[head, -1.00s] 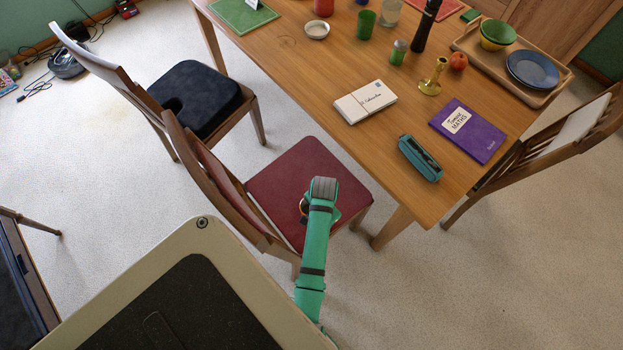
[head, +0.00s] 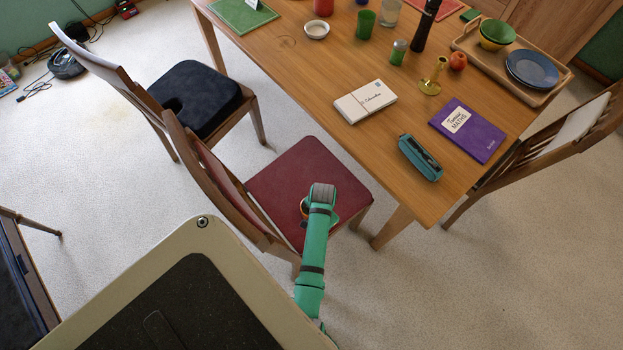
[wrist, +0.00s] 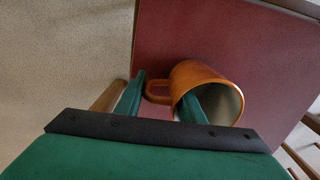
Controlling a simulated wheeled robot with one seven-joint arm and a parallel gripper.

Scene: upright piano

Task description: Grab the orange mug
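The orange mug (wrist: 205,75) is on the red seat of a chair. In the wrist view its mouth faces me and its handle (wrist: 157,92) points left. My gripper (wrist: 164,86) is open around the handle side of the mug. The left finger is outside, just left of the handle. The right finger overlaps the mouth and appears to be inside the mug. I cannot tell whether either finger touches it.
The red chair seat (head: 290,180) stands beside the wooden table (head: 310,72), with its backrest (head: 205,165) on the left. A chair with a black cushion (head: 195,98) stands behind it. The table holds a white box (head: 365,102), a teal case (head: 420,158) and a purple book (head: 468,130).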

